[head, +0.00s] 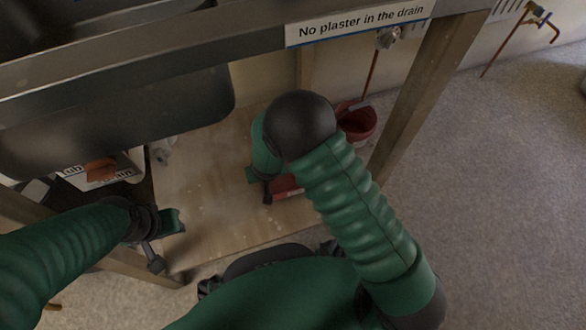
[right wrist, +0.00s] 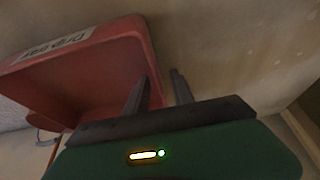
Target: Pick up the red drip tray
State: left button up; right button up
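The red drip tray (head: 287,188) sits on the wooden shelf under the sink, mostly hidden by my right arm in the head view. In the right wrist view the tray (right wrist: 95,68) fills the left side, with a pale "Drip tray" label on its far wall. My right gripper (right wrist: 158,85) is at its near right side wall. Its fingers are apart, one over the tray's inside and one outside, with the wall between them. In the head view my right gripper (head: 268,192) is largely hidden. My left gripper (head: 166,242) is empty, left of the shelf's front; its finger gap is unclear.
A red bucket (head: 357,119) stands behind my right arm. The wooden shelf (head: 205,190) has bare room left of the tray. A table leg (head: 425,85) stands to the right and the metal sink (head: 120,115) hangs above. A box with papers (head: 100,172) lies at left.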

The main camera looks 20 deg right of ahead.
jog(key=shift+r, duration=0.15)
jog(key=shift+c, duration=0.3)
grip_shut()
dwell(0.9)
